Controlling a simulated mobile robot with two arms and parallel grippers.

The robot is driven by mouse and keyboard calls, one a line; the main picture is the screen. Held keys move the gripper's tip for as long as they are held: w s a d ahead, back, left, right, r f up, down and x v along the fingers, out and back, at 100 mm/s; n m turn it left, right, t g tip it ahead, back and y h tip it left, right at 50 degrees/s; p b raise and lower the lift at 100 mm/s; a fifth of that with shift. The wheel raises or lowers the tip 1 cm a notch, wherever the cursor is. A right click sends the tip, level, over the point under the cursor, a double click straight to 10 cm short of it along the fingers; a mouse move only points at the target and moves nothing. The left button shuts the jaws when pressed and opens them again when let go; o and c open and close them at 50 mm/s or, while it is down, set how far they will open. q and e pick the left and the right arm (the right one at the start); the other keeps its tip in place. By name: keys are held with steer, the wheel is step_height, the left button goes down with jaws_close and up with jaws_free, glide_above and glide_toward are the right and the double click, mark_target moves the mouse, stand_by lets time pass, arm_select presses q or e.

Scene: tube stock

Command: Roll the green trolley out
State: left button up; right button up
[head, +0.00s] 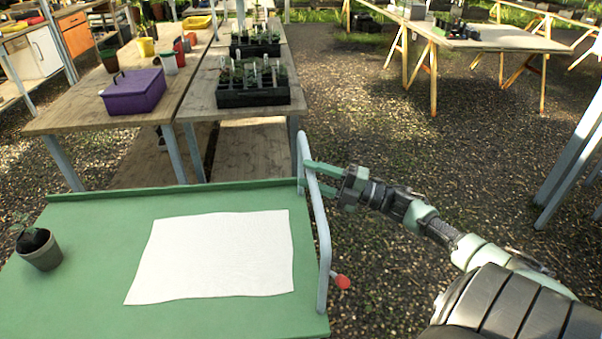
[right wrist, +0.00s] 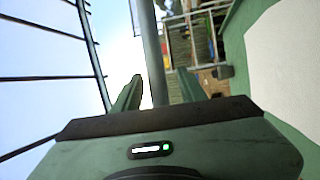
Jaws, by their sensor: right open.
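The green trolley (head: 85,240) stands right in front of me, and its green top fills the lower left of the head view. A pale blue-grey handle bar (head: 323,245) runs along its right side. My right gripper (head: 315,176) is open at the far part of this bar. In the right wrist view the bar (right wrist: 151,50) runs between the two fingers (right wrist: 157,93); I cannot tell whether they touch it. My left gripper is out of view.
A white sheet (head: 215,255) and a small potted plant (head: 40,252) lie and stand on the trolley. A red knob (head: 342,282) sticks out at its right. Wooden benches (head: 90,125) with a purple box (head: 133,92) are just beyond. Gravel (head: 400,150) to the right is open.

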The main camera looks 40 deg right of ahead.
steer(key=shift+v, duration=2.3)
